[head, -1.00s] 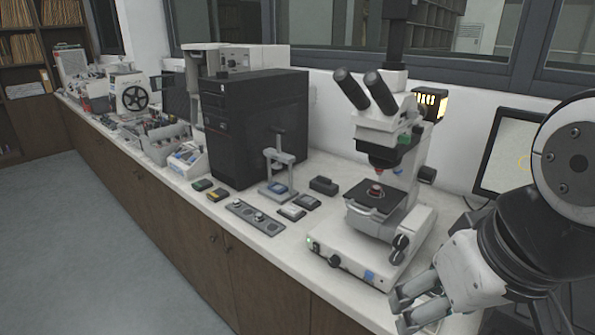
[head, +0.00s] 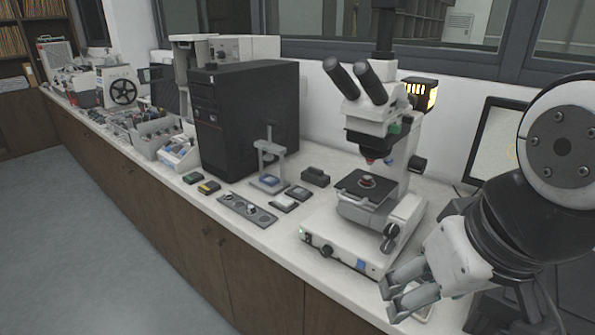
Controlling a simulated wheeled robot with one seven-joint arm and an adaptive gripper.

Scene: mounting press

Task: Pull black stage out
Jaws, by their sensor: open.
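My gripper (head: 390,299) is open and empty at the lower right. It is in front of and to the right of the microscope's white base in the picture, apart from the black stage. The fingers point left, and part of the bench behind them is hidden.
A black computer tower (head: 245,120) stands behind the press. Small dark and pale blocks and a grey plate with round wells (head: 246,209) lie along the bench front (head: 285,238). A monitor (head: 493,145) stands at the right. The floor at left is clear.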

